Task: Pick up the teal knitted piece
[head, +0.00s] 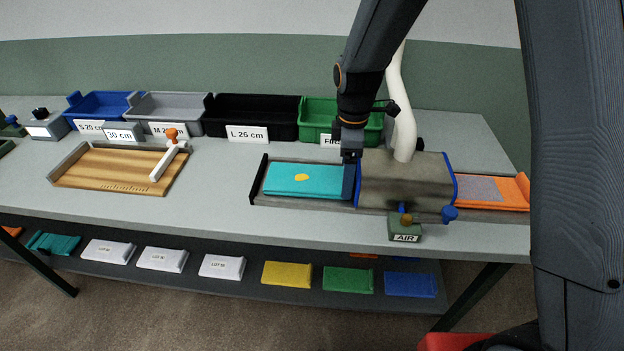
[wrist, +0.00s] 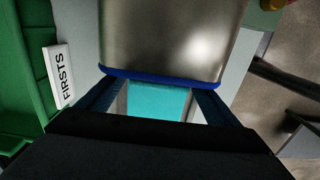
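The teal knitted piece (head: 300,181), with a yellow patch, lies flat on a dark-edged tray (head: 254,190) on the bench. Its right end reaches the blue rim of a metal cover (head: 405,182). My gripper (head: 348,190) is low over that right end, close beside the blue rim. In the wrist view the piece (wrist: 157,102) shows between the two fingers of my gripper (wrist: 158,100). The fingers are spread, with a pale strip between each finger and the piece. Contact with the tray cannot be told.
The metal cover and a white hose (head: 402,110) stand right of my gripper. A green FIRSTS bin (head: 318,112) is behind it. An AIR box (head: 405,230) sits at the front edge. A wooden board (head: 115,168) lies left, with clear bench between.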

